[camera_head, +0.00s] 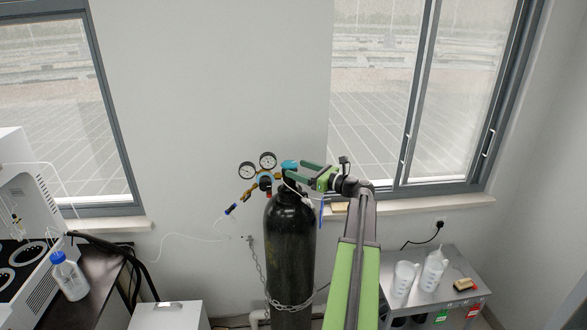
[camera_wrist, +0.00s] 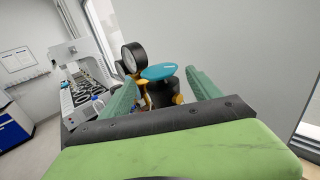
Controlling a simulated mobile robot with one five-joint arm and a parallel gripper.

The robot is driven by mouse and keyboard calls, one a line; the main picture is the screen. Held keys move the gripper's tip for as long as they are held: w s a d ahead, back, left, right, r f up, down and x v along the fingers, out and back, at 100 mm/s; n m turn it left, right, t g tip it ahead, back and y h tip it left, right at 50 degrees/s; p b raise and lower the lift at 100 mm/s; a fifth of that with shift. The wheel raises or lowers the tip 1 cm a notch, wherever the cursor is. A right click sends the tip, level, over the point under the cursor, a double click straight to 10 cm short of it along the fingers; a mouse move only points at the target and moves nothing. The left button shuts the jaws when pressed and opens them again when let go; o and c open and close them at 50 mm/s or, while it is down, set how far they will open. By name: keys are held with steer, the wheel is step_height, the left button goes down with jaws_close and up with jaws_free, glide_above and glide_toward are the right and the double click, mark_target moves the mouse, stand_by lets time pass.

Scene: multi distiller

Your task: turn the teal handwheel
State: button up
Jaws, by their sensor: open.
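The teal handwheel (camera_head: 289,164) sits on top of the valve of a black gas cylinder (camera_head: 290,245). In the wrist view the handwheel (camera_wrist: 159,72) shows as a flat teal disc ahead of my gripper, between the lines of its two fingers. My gripper (camera_head: 306,170) reaches in from the right at about the handwheel's height, with its fingertips close to it. In the wrist view my gripper (camera_wrist: 160,90) is open, one green finger on each side and nothing held. I cannot tell whether a fingertip touches the wheel.
A regulator with two round gauges (camera_head: 268,160) and brass fittings sits left of the handwheel. A chain (camera_head: 260,270) holds the cylinder. A metal cart (camera_head: 440,285) with white jugs stands right. A dark bench with a blue-capped bottle (camera_head: 69,276) stands left.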

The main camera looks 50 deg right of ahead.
mark_target(293, 167)
steer(key=shift+w+a, duration=0.2)
steer(key=shift+w, duration=1.3)
steer(key=c, duration=1.2)
